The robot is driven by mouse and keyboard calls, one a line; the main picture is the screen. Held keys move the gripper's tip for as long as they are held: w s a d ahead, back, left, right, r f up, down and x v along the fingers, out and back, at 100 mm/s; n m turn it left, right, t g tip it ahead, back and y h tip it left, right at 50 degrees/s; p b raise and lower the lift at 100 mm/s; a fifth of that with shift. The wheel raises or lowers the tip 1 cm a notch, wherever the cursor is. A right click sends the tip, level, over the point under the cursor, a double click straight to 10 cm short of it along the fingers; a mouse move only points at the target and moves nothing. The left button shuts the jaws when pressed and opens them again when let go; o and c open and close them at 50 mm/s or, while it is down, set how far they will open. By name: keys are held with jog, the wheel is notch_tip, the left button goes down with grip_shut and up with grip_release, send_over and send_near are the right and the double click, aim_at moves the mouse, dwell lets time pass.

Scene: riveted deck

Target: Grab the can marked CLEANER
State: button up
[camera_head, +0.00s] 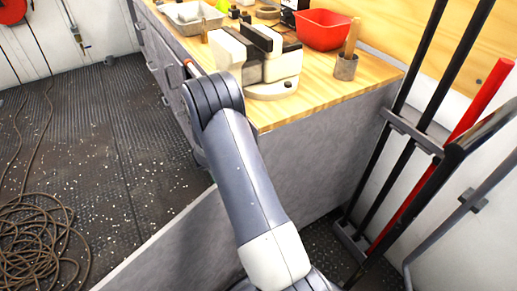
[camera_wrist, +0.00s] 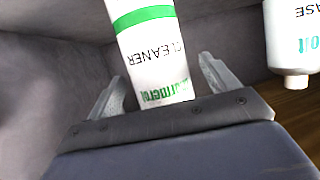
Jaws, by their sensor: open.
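The can marked CLEANER (camera_wrist: 150,42) is white with a green band and green lettering. In the wrist view it lies between the two fingers of my gripper (camera_wrist: 161,68), which is open. Its lower part reaches down close to the palm, and its top is cut off by the frame edge. I cannot tell whether either finger touches it. In the head view my arm covers the place where the gripper is, and the can does not show.
A second white can (camera_wrist: 290,45), with lettering ending in ASE, stands to the right in the wrist view. The wooden workbench (camera_head: 310,98) holds a vise (camera_head: 262,62), a red bin (camera_head: 322,30) and a cup (camera_head: 345,67). Coiled rope (camera_head: 40,240) lies on the floor.

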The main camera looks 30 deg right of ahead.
jog(key=shift+x, duration=0.95)
jog(key=shift+s, duration=0.1)
jog(key=c, duration=1.2)
jog(key=shift+c, duration=0.5)
jog(key=shift+r, duration=0.15)
